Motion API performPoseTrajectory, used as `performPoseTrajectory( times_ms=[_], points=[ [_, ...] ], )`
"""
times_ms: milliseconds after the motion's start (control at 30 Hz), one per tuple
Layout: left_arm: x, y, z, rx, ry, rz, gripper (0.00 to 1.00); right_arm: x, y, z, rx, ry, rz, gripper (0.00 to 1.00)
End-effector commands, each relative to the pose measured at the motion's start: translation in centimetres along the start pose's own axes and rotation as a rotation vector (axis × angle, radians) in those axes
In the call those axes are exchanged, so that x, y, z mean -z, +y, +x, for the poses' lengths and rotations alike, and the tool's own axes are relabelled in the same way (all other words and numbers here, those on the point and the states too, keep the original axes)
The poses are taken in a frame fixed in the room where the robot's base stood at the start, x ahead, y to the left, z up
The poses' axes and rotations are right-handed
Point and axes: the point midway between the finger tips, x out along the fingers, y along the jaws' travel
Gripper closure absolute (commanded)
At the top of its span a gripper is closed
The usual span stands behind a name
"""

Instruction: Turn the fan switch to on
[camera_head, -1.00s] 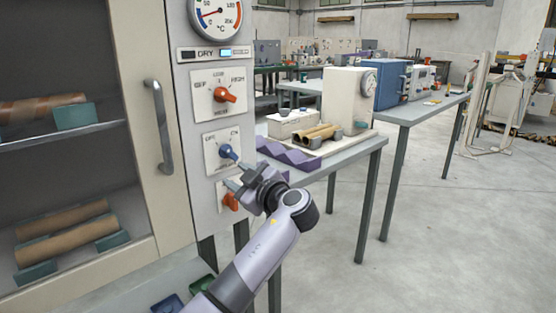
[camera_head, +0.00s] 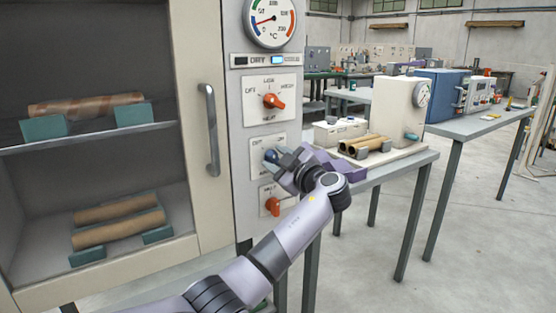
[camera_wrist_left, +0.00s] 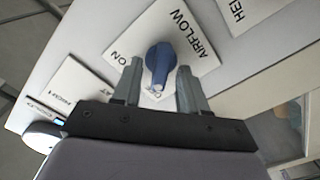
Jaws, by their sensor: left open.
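The fan switch is a blue knob (camera_head: 271,156) on a white plate on the cabinet's control panel, between two orange knobs. In the left wrist view the blue knob (camera_wrist_left: 159,60) sits on a plate lettered AIRFLOW, with ON at its left. Its narrow end lies by another label, partly hidden. My left gripper (camera_head: 282,160) is at the knob. In the left wrist view its open fingers (camera_wrist_left: 160,84) stand on either side of the knob's lower end, with gaps showing. I cannot tell whether a finger touches the plate. My right gripper is out of view.
An upper orange knob (camera_head: 273,101) and a lower orange knob (camera_head: 272,205) are close to my gripper. The cabinet door handle (camera_head: 210,130) stands out at the left. A bench with a purple wavy piece (camera_head: 345,167) and a white machine (camera_head: 398,108) is at the right.

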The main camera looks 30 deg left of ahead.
Motion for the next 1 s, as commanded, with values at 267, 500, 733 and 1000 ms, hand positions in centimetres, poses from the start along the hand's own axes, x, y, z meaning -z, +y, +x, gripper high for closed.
performPoseTrajectory(
  times_ms=[267, 500, 733, 1000],
  points=[
    [0.0, 0.0, 0.0, 0.000, 0.000, 0.000, 1.00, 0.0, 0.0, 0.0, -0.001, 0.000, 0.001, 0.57],
    [0.0, 0.0, 0.0, 0.000, 0.000, 0.009, 1.00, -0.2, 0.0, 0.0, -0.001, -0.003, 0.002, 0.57],
    [-0.1, -0.1, -0.1, 0.000, 0.000, 0.089, 1.00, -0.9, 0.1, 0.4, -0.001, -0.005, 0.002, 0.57],
    [-0.1, 0.0, -0.1, 0.002, 0.001, 0.297, 1.00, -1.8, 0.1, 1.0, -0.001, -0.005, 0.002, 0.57]
  ],
)
